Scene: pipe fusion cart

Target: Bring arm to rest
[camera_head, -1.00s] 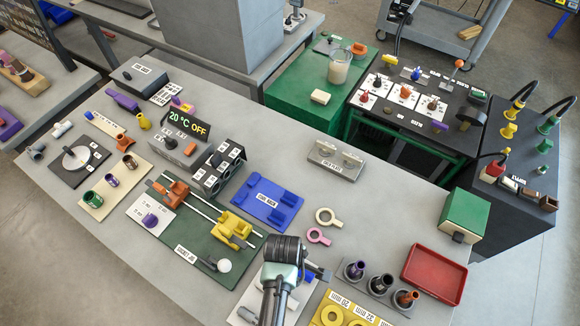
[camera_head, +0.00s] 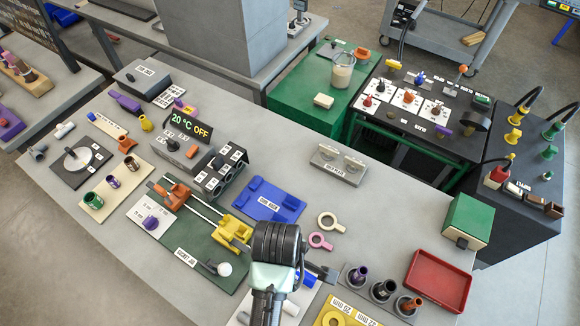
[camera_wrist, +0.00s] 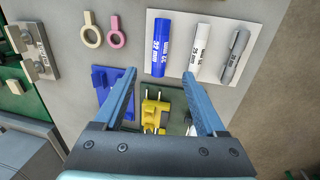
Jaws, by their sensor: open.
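My gripper (camera_wrist: 163,85) shows in the wrist view with two blue fingers spread apart and nothing between them. It hangs above the table, over the yellow clamp (camera_wrist: 155,113) and the blue cradle (camera_wrist: 104,80). In the head view my arm rises from the bottom edge, and its dark joint hides part of the table front; the fingers cannot be made out clearly there. The yellow clamp (camera_head: 232,232) sits on the green socket jig (camera_head: 196,258), left of my arm. The blue cradle (camera_head: 268,200) lies just behind my arm.
Blue, white and grey marker-like pieces (camera_wrist: 201,53) lie on a pale board. Two rings (camera_head: 321,240) lie right of the blue cradle. A red tray (camera_head: 438,281), a green box (camera_head: 467,221) and dark cups (camera_head: 384,289) stand to the right.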

